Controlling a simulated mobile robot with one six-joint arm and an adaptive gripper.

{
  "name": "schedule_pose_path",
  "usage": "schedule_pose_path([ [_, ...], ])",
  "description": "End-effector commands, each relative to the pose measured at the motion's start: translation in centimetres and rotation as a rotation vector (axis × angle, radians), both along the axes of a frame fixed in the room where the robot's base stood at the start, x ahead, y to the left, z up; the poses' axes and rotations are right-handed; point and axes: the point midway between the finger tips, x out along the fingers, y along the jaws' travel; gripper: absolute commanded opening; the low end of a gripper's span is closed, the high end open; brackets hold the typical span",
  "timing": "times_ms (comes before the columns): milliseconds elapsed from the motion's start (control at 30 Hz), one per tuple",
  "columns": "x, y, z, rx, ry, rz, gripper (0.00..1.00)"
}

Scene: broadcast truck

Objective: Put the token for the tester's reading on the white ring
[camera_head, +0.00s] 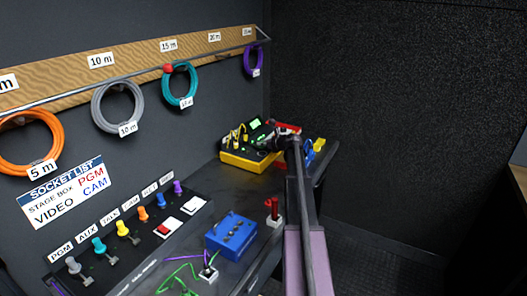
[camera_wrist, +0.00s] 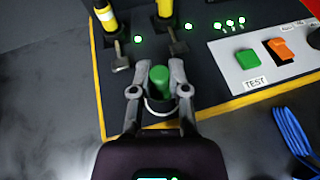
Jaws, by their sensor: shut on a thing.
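My gripper (camera_wrist: 159,88) is shut on a green cylindrical token (camera_wrist: 159,76), seen from above between the two fingertips. A white ring (camera_wrist: 160,108) shows as an arc just below the token, between the fingers. I cannot tell whether the token touches it or is above it. The tester (camera_wrist: 200,70) is a dark panel with a yellow edge, several lit green lights, a green TEST button and an orange switch. In the head view the tester (camera_head: 245,160) stands at the far end of the bench, with my gripper (camera_head: 284,134) over its right part; the token is hidden there.
Two yellow plugs (camera_wrist: 165,9) (camera_wrist: 104,18) stand at the tester's far side. A blue cable coil (camera_wrist: 294,132) lies to the right. A blue box (camera_head: 231,236) and a red-handled switch (camera_head: 274,212) stand nearer on the bench. Coloured cable coils hang on the left wall.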

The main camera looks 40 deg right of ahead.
Motion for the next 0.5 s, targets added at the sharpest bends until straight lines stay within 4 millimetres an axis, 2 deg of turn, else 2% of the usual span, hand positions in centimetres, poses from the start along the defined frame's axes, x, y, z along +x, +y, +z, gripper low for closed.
schedule_pose_path([
  [267,-0.1,0.0,-0.2,0.0,0.0,-0.001,0.0],
  [500,-0.1,-0.1,-1.8,0.0,0.0,-0.001,0.0],
])
